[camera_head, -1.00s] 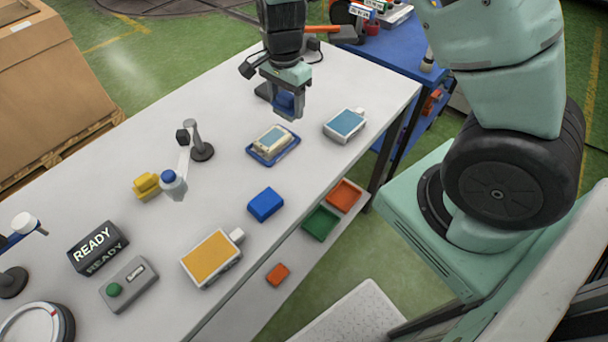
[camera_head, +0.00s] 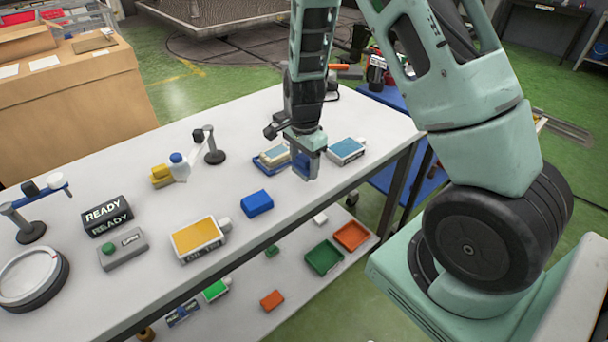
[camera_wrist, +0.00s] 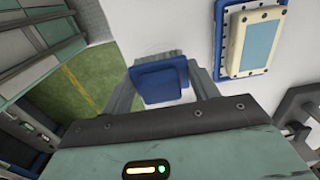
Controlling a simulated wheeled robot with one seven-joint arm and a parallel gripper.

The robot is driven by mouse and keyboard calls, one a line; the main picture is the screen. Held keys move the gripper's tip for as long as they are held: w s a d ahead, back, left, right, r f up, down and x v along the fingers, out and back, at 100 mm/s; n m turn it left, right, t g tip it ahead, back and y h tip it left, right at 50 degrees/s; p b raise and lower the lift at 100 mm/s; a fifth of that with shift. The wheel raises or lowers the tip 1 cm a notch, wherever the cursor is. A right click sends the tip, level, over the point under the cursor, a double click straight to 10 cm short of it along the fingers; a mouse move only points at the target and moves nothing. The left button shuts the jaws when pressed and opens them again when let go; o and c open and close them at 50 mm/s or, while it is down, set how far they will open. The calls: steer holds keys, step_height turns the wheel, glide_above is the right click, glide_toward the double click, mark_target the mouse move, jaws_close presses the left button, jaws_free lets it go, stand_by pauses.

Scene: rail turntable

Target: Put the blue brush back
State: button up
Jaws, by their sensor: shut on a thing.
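My gripper (camera_head: 307,170) is shut on a blue block-like thing, the blue brush as far as I can tell (camera_wrist: 160,84). In the wrist view the blue piece sits between the two fingers; its underside is hidden. In the head view the fingers mostly cover it. My gripper hangs above the table near its front edge, just right of a blue tray (camera_wrist: 218,52) that bears a cream block with a light blue top (camera_wrist: 258,42). A separate blue block (camera_head: 257,203) lies on the table, left of and nearer than my gripper.
A blue-topped white box (camera_head: 346,149) lies right of my gripper. A yellow-topped box (camera_head: 198,239), a bottle with a blue cap (camera_head: 179,166), a yellow block (camera_head: 161,176) and a READY sign (camera_head: 106,215) stand to the left. Green (camera_head: 324,257) and orange (camera_head: 352,236) bins sit on the lower shelf.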

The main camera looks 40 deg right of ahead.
mark_target(304, 174)
steer(key=shift+f, duration=2)
steer(key=shift+f, duration=0.15)
steer(key=o, duration=0.9)
steer(key=shift+o, duration=0.2)
